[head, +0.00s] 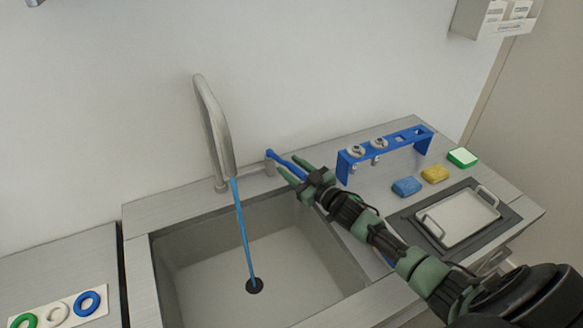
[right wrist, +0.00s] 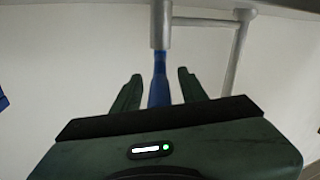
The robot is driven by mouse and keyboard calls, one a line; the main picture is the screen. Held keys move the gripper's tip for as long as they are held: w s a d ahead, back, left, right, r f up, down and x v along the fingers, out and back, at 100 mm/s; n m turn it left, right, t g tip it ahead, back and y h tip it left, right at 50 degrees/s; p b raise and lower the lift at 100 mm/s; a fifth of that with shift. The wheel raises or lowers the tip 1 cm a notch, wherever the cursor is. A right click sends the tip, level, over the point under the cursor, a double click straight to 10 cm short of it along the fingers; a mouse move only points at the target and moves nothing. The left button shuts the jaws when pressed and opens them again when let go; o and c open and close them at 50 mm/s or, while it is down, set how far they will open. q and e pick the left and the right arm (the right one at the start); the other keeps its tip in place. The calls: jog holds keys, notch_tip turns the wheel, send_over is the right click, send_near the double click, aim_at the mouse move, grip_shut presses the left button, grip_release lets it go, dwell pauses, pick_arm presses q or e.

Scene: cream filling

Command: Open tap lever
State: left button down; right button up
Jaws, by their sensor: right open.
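The tap's curved metal spout (head: 212,120) rises behind the sink, and a blue stream of water (head: 242,230) runs from it to the drain. The blue tap lever (head: 287,163) sits on a short metal post (head: 269,165) right of the spout. My right gripper (head: 290,168) is at the lever, with its fingers apart. In the right wrist view the blue lever (right wrist: 160,80) lies between the two open green fingers (right wrist: 158,88), with a visible gap on each side. My left gripper is not in view.
The sink basin (head: 200,275) lies below the tap. Right of my gripper stands a blue rack (head: 385,147) with metal fittings. Blue (head: 407,186), yellow (head: 435,174) and green-white (head: 462,158) sponges and a metal tray (head: 458,217) are farther right. Coloured rings (head: 56,311) lie at left.

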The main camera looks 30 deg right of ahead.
jog(key=shift+s+d+f, duration=0.1)
jog(key=shift+s, duration=0.25)
jog(key=b+v, duration=0.1)
jog(key=v, duration=0.6)
jog(key=shift+c, duration=0.3)
